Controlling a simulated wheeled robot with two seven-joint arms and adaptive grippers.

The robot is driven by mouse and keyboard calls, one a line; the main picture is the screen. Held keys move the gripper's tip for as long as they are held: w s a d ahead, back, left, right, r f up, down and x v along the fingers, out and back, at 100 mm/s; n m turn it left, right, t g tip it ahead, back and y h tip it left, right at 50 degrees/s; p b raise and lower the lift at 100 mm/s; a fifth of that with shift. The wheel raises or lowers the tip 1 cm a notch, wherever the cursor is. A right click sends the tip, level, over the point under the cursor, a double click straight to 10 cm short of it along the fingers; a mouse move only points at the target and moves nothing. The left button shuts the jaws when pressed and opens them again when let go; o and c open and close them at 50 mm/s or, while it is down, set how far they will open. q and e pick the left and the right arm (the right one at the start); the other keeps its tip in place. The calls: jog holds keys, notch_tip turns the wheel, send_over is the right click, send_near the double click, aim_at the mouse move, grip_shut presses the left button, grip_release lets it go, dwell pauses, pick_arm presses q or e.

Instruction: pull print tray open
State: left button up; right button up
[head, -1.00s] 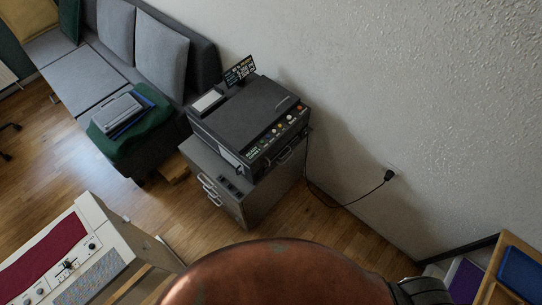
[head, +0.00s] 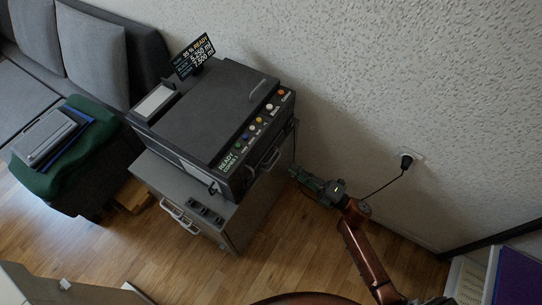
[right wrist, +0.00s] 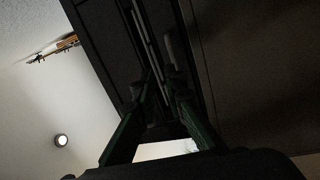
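The black printer (head: 205,115) stands on a grey cabinet against the wall, with a row of coloured buttons along its front edge. Below the buttons on its front is a metal handle (head: 265,162), which looks like the print tray's; the tray appears closed. My right gripper (head: 297,174) is just right of this handle, apparently apart from it. In the right wrist view, its two green fingers (right wrist: 158,88) are spread, with dark front panels and slim bars beyond them. I cannot tell whether they touch anything. My left gripper is not in view.
The grey cabinet (head: 160,185) has its own handles (head: 179,217) and small dark items on its top edge. A black cable runs to a wall plug (head: 406,162) behind my right arm.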

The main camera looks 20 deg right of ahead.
aim_at(276, 159)
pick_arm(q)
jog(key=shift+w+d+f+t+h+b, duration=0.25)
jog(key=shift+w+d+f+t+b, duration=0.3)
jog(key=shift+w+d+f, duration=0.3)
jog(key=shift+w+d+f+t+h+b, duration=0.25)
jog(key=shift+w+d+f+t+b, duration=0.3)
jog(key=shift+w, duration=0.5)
pick_arm(e)
jog(key=shift+n+y, duration=0.5)
jog(key=shift+n, duration=0.2)
jog(key=shift+s+a+r+x, duration=0.1)
jog(key=shift+s+r+x, duration=0.05)
jog(key=shift+x, duration=1.3)
jog(key=shift+s+a+r+x, duration=0.1)
jog(key=shift+a+r+x, duration=0.05)
jog(key=shift+x, duration=1.25)
jog(key=shift+s+a+r+x, duration=0.1)
jog(key=shift+s+r+x, duration=0.05)
jog(key=shift+x, duration=1.3)
jog(key=shift+c, duration=0.4)
grip_shut()
